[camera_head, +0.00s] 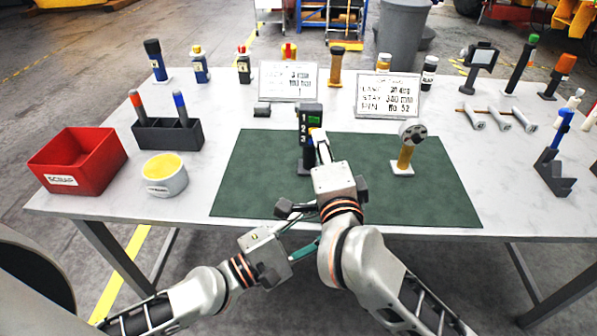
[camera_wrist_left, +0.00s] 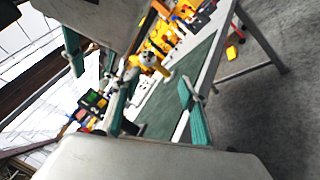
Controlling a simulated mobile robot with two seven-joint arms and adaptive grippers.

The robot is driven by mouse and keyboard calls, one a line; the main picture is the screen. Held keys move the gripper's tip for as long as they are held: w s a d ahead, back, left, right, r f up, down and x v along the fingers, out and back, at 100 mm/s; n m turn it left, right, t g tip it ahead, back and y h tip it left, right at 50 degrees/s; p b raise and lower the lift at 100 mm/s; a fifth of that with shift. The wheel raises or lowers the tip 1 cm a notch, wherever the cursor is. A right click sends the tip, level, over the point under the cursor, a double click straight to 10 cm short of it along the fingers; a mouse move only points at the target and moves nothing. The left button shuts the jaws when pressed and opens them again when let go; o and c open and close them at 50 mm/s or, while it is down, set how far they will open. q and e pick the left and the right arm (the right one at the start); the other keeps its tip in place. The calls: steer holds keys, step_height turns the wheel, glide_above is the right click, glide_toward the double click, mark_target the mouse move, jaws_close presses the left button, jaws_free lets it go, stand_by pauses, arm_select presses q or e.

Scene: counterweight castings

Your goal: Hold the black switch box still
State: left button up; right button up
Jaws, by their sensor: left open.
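The black switch box (camera_head: 304,120) stands upright near the back edge of the green mat, with white numbers on its front and a green panel; its lower part is partly hidden. My right gripper (camera_head: 321,142) is just in front of it, pointing at its face; its finger opening and any contact are unclear. My left gripper (camera_head: 314,228) is open and empty at the table's front edge, below my right gripper and apart from the box. The left gripper's teal fingers (camera_wrist_left: 157,80) are spread in the left wrist view, with nothing between them.
The green mat (camera_head: 250,180) also bears a tan post with a grey round head (camera_head: 408,150). A red scrap bin (camera_head: 80,160), a white cup (camera_head: 164,180) and a dark holder (camera_head: 168,134) stand left. Signs and bottles line the back. The mat's left part is clear.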

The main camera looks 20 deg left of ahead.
mark_target(307, 157)
arm_select(q)
steer(key=w+a+n+y, duration=0.1)
steer(key=w+n, duration=0.1)
steer(key=w+a+n+t+y, duration=0.1)
steer(key=w+n, duration=0.1)
steer(key=n, duration=0.1)
steer(key=w+a+n+t+y, duration=0.1)
steer(key=w+a+n+y, duration=0.1)
steer(key=n, duration=0.1)
steer(key=shift+w+r, duration=0.25)
steer(key=w+a+n+y, duration=0.2)
steer(key=n, duration=0.1)
steer(key=w+a+f+n+y, duration=0.1)
steer(key=w+n+y, duration=0.1)
steer(key=n, duration=0.1)
steer(key=w+a+f+n+y, duration=0.1)
steer(key=w+a+n+y, duration=0.1)
steer(key=n, duration=0.2)
steer(key=shift+w+a+f+t, duration=0.1)
steer(key=shift+w+a+t, duration=0.1)
steer(key=shift+a+t, duration=0.15)
steer(key=shift+w+a+f+n+y, duration=0.3)
steer(key=shift+w+a+n+y, duration=0.1)
steer(key=shift+n+y, duration=0.25)
steer(key=shift+w+d, duration=0.1)
steer(key=shift+w, duration=3.75)
